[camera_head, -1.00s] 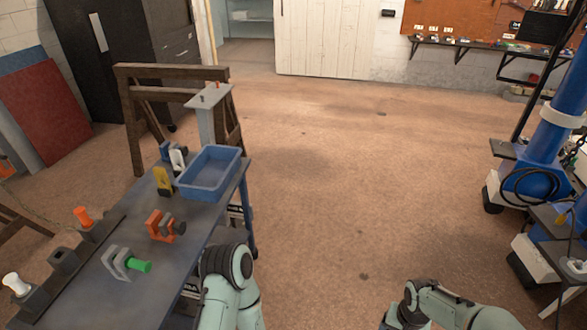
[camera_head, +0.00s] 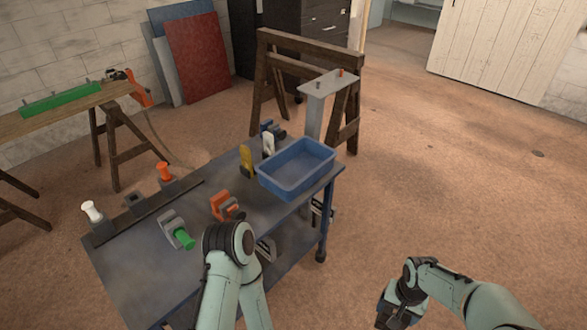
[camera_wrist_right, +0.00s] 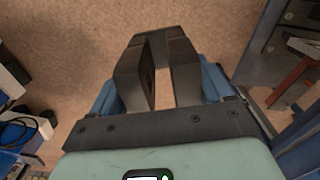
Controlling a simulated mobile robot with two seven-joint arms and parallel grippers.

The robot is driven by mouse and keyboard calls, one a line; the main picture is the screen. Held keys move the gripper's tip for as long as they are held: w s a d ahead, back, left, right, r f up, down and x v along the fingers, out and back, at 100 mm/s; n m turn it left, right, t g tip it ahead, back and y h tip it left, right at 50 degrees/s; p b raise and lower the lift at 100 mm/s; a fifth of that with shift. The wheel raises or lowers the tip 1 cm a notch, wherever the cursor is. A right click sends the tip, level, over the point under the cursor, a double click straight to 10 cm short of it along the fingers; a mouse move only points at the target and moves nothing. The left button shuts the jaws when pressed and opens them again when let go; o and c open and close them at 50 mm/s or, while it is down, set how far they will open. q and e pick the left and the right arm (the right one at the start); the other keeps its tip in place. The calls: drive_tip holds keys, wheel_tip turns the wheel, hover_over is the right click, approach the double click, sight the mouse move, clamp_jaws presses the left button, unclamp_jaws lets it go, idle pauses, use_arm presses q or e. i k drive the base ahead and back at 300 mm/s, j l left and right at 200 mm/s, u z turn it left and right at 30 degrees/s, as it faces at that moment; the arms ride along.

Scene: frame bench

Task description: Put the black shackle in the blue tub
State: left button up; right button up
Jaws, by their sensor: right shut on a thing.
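The blue tub (camera_head: 290,186) stands at the far right corner of the blue-grey bench (camera_head: 125,275); the inside that shows looks empty. My right gripper (camera_head: 392,312) is low at the bottom right in the head view, off the bench and well to the right of the tub.
On the bench are a grey clamp-like piece with a green knob (camera_head: 184,238), an orange one (camera_head: 219,204), yellow (camera_head: 246,160) and white pieces by the tub, and a dark rack (camera_head: 150,206). A wooden trestle (camera_head: 265,90) stands behind. The floor at right is clear.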

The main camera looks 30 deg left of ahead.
sight(285, 182)
drive_tip(key=i+l+u, duration=0.15)
drive_tip(key=i+u, duration=0.15)
drive_tip(key=u, duration=0.2)
drive_tip(key=i+l+u, duration=0.2)
drive_tip(key=u, duration=0.25)
drive_tip(key=i+l+u, duration=0.25)
drive_tip(key=u, duration=0.25)
drive_tip(key=i+l+u, duration=0.1)
drive_tip(key=l+u, duration=0.35)
drive_tip(key=i+l+u, duration=0.1)
drive_tip(key=l+u, duration=0.65)
drive_tip(key=l, duration=0.2)
drive_tip(key=l+u, duration=0.4)
drive_tip(key=l, duration=0.15)
